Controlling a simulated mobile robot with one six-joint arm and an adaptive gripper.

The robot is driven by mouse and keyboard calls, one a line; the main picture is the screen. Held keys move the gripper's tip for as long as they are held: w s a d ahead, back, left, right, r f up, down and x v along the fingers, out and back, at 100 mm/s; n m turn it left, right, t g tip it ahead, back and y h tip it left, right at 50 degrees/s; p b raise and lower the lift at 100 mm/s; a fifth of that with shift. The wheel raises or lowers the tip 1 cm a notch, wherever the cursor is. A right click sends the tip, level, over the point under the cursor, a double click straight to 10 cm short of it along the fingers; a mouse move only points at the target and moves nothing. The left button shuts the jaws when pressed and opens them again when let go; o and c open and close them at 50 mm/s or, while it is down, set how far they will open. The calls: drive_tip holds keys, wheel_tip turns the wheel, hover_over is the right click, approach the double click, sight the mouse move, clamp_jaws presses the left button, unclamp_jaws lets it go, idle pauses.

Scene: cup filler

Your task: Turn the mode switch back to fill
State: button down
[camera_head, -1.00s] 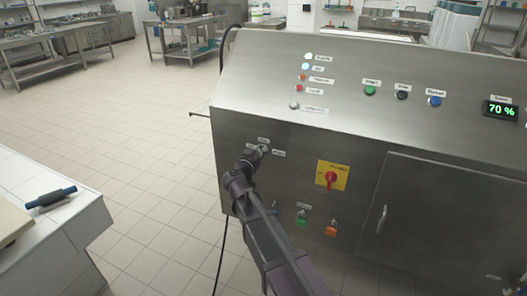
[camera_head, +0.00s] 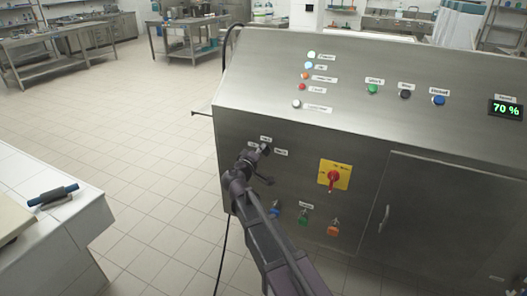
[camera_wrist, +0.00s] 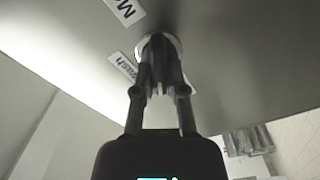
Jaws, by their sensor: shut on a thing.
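The mode switch (camera_wrist: 143,46) is on the front panel of the steel machine; only its pale round base shows in the wrist view, around my fingers. In the head view my gripper (camera_head: 262,152) reaches up to the panel just below the switch's labels. In the wrist view a label reading "...ash" (camera_wrist: 122,69) and one starting with "M" (camera_wrist: 124,10) sit beside the switch.
A red rotary switch on a yellow plate (camera_head: 334,175) is right of my gripper. Blue, green and orange valves (camera_head: 303,221) sit below. Lamps and buttons line the sloped top, with a display (camera_head: 505,108) reading 70 %. A white counter (camera_head: 60,225) stands at left.

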drive_tip(key=n, duration=0.5)
drive_tip(key=shift+s+f+n+b, duration=0.15)
drive_tip(key=shift+f+n+b, duration=0.15)
drive_tip(key=shift+f+n, duration=0.1)
drive_tip(key=c, duration=0.7)
unclamp_jaws()
drive_tip(key=shift+r, duration=0.1)
drive_tip(key=shift+a, duration=0.1)
drive_tip(key=v, duration=1.2)
